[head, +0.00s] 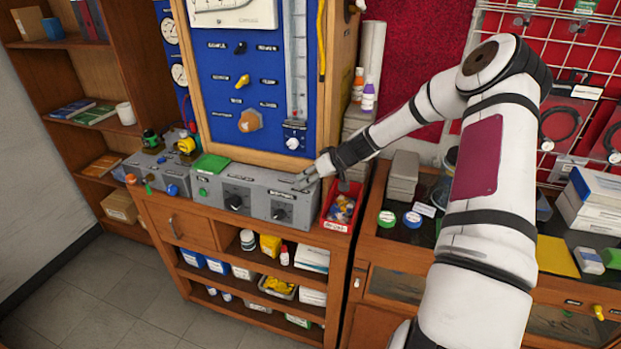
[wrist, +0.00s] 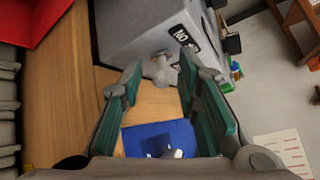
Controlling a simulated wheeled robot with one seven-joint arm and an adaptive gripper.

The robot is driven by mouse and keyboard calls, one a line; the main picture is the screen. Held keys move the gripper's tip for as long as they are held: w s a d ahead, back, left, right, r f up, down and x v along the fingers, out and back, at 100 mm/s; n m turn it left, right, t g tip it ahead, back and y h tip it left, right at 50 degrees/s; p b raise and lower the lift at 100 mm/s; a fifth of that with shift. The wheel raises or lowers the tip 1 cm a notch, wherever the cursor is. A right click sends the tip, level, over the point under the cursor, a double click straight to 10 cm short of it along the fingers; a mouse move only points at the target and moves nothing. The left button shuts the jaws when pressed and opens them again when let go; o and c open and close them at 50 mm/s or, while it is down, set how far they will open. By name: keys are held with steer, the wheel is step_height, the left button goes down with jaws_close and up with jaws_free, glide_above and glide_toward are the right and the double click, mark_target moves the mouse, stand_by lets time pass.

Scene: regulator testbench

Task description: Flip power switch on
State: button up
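A grey control box (head: 262,187) stands on the wooden bench. In the wrist view the box (wrist: 135,30) shows its side face, with a short pale grey lever (wrist: 160,68) that looks like the power switch. A black label (wrist: 185,38) with white letters is beside the lever. My gripper (head: 304,180) is at the box's right end in the head view, where the lever is not clear. In the wrist view my gripper (wrist: 157,78) is open, with its green-padded fingers on either side of the lever. I cannot tell if they touch it.
A red bin (head: 341,207) of small parts stands just right of the box and also shows in the wrist view (wrist: 25,20). A blue panel (head: 243,85) in a wooden frame rises behind the box. Bare bench top (wrist: 75,95) lies beside the box.

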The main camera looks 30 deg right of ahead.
steer(key=v, duration=1.2)
stand_by(0.5)
steer(key=s+a+r+n+g+h+b, duration=0.1)
steer(key=s+a+r+g, duration=0.2)
steer(key=a, duration=0.6)
steer(key=s+a+r+n+g+h, duration=0.1)
steer(key=s+a+r, duration=0.4)
steer(key=a, duration=0.4)
steer(key=s+a+r+m+b, duration=0.1)
steer(key=s+a+r, duration=0.3)
steer(key=s, duration=0.5)
steer(key=s+a+r+m+t+h+b, duration=0.1)
steer(key=s+a+r, duration=0.4)
steer(key=s, duration=0.3)
steer(key=shift+s+r+t, duration=0.15)
steer(key=shift+s+t, duration=0.15)
steer(key=shift+s, duration=0.1)
